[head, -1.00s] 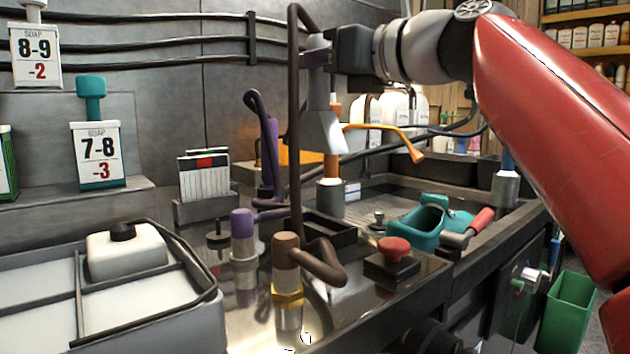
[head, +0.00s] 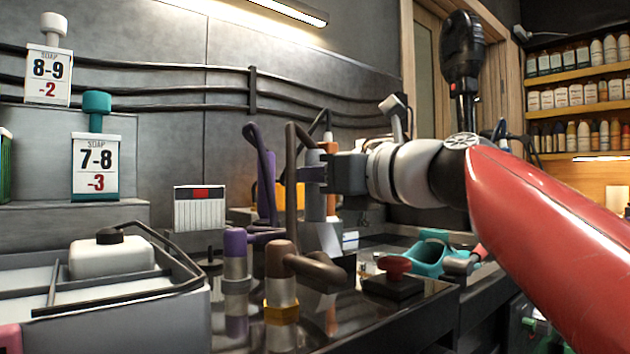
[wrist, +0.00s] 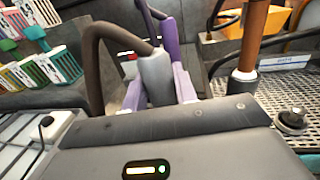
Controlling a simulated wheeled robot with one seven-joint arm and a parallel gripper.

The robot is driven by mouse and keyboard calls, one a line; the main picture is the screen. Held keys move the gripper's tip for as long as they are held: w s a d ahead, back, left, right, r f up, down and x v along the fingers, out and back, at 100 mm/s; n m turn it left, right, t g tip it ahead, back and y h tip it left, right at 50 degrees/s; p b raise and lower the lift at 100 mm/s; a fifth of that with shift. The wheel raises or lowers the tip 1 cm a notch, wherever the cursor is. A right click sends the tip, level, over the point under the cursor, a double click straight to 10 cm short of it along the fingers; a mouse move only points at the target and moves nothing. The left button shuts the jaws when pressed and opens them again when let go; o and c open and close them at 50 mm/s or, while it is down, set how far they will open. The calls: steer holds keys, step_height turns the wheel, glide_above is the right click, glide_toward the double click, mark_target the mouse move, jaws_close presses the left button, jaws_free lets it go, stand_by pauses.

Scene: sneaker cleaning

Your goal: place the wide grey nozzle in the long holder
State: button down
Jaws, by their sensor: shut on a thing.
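The wide grey nozzle (head: 323,236) is upright in the head view, with its grey neck at the top and its broad end down. The wrist view shows the grey neck (wrist: 155,78) between the purple fingers. The broad end is low over the counter, behind a brown bent pipe. The long holder is hidden behind the nozzle and the brown pipe, so I cannot tell whether the nozzle touches it or stands inside it.
The brown tap (head: 282,275) and purple tap (head: 236,257) stand in front on the counter. A red button (head: 394,265) is to the right, with a teal container (head: 428,252) behind. An orange tube (wrist: 252,40) stands right of the nozzle in the wrist view.

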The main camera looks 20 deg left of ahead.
steer(key=shift+f, duration=0.2)
steer(key=c, duration=1.1)
jaws_free()
steer(key=shift+r, duration=0.1)
steer(key=shift+r, duration=0.15)
steer(key=v, duration=1.2)
